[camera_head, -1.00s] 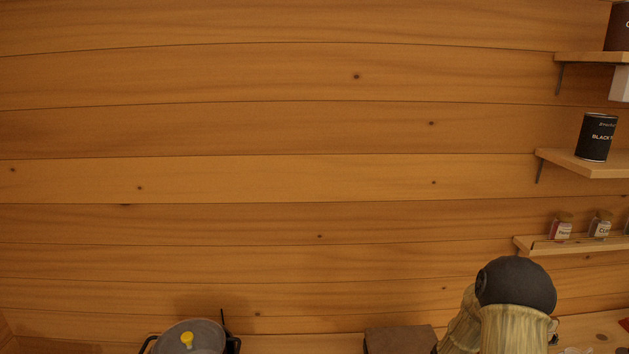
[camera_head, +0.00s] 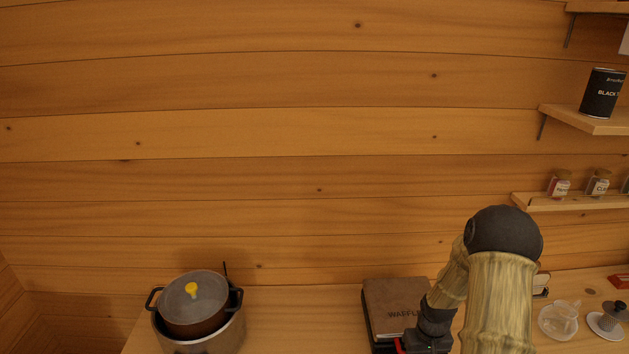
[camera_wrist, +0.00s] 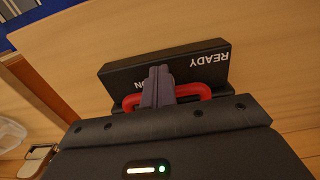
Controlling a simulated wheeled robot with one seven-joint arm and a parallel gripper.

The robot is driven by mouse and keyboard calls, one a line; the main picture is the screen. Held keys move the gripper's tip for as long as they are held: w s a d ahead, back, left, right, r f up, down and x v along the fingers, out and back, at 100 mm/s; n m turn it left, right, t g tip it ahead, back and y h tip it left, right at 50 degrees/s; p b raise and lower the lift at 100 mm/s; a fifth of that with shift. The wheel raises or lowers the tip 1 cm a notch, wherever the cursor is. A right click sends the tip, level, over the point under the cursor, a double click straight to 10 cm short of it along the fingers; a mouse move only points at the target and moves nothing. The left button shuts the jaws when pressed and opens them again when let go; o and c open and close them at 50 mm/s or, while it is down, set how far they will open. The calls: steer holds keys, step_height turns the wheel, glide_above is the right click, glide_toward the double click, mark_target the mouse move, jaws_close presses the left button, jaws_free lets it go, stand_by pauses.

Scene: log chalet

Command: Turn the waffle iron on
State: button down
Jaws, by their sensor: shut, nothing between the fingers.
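The waffle iron (camera_head: 393,297) stands on the counter in the head view, its brown lid marked "WAFFLE" and partly covered by my arm. In the wrist view its black front panel (camera_wrist: 128,74) shows upside down, with the words "READY" and "ON", the latter partly covered. A red handle (camera_wrist: 196,90) lies in front of this panel. My gripper (camera_wrist: 158,72) is shut and empty, its fingers over the panel beside the "ON" label and across the middle of the red handle. I cannot tell whether the fingers touch it. The switch is not clearly seen.
A pot with a yellow-knobbed lid (camera_head: 190,303) stands on the counter to the left. A glass cup (camera_head: 560,318) and a small lidded dish (camera_head: 611,320) stand to the right. Wall shelves with jars (camera_head: 560,185) and a black can (camera_head: 602,93) are above.

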steer(key=shift+w+a+r, duration=0.1)
steer(key=shift+w+a, duration=0.15)
steer(key=shift+a, duration=0.3)
steer(key=shift+s+a, duration=0.1)
steer(key=shift+s, duration=0.3)
stand_by(0.5)
step_height(320, 180, up, 6)
steer(key=p, duration=0.4)
stand_by(0.4)
steer(key=s+a+r+t+b, duration=0.2)
steer(key=s+a+r+b, duration=0.4)
steer(key=s+a+r, duration=0.5)
steer(key=shift+s+r+t, duration=0.3)
steer(key=shift+s+r, duration=0.6)
steer(key=shift+s, duration=0.05)
